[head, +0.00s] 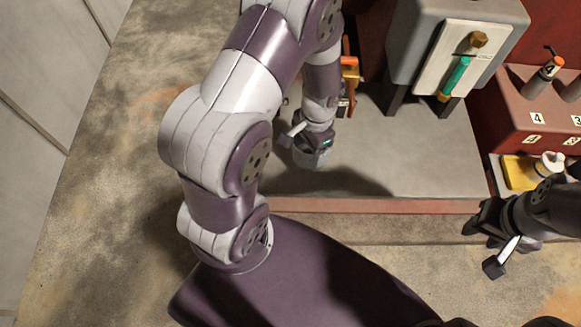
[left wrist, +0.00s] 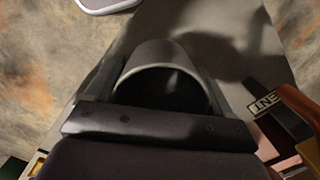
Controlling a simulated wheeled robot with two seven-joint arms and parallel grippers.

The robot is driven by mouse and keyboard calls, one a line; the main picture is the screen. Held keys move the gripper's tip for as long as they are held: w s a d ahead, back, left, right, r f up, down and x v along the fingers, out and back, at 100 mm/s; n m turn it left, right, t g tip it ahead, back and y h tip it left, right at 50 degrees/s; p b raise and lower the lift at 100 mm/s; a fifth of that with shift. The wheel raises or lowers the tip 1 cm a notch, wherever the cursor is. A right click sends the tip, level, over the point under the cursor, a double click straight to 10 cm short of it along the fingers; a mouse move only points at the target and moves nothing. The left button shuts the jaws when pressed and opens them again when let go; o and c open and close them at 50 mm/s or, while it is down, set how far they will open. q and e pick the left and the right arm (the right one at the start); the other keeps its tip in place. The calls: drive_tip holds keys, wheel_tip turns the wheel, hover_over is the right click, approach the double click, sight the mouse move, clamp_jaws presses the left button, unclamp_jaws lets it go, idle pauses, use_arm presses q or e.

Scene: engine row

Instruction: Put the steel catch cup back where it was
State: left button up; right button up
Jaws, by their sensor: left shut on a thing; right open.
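The steel catch cup (left wrist: 167,78) is a grey, round, open-topped cup, dark inside, seen close up in the left wrist view. My left gripper (left wrist: 160,115) is shut on it, with a finger on each side. In the head view the cup (head: 312,158) shows at the end of my left gripper (head: 312,145), over the grey deck. I cannot tell whether the cup touches the deck. My right gripper (head: 480,247) is open and empty in front of the red-edged deck at the right.
A grey cabinet (head: 420,40) with a gauge panel (head: 455,62) stands on the grey deck (head: 400,160). A red numbered block (head: 510,110) and a yellow item (head: 518,172) are at the right. An orange-handled part (head: 350,75) is beside my left wrist. The deck's front middle is clear.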

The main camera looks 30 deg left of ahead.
sight(307, 172)
use_arm(q)
drive_tip(key=f, duration=0.8)
drive_tip(key=shift+w+d+f, duration=0.15)
drive_tip(key=shift+w+d, duration=0.15)
drive_tip(key=shift+s+f, duration=0.1)
drive_tip(key=shift+f, duration=0.1)
drive_tip(key=shift+d+f, duration=0.1)
drive_tip(key=shift+f, duration=0.05)
drive_tip(key=o, duration=0.9)
drive_tip(key=shift+o, duration=0.2)
drive_tip(key=r, duration=0.4)
drive_tip(key=w+r, duration=0.1)
drive_tip(key=r, duration=0.8)
drive_tip(key=shift+w+d+r, duration=0.1)
drive_tip(key=shift+w+d, duration=0.1)
drive_tip(key=shift+d, duration=0.15)
drive_tip(key=s+d+r+n+t, duration=0.1)
drive_tip(key=s+r+n, duration=0.3)
drive_tip(key=r, duration=0.4)
drive_tip(key=shift+s+d+n+t, duration=0.35)
drive_tip(key=shift+s+t, duration=0.2)
drive_tip(key=shift+t, duration=0.15)
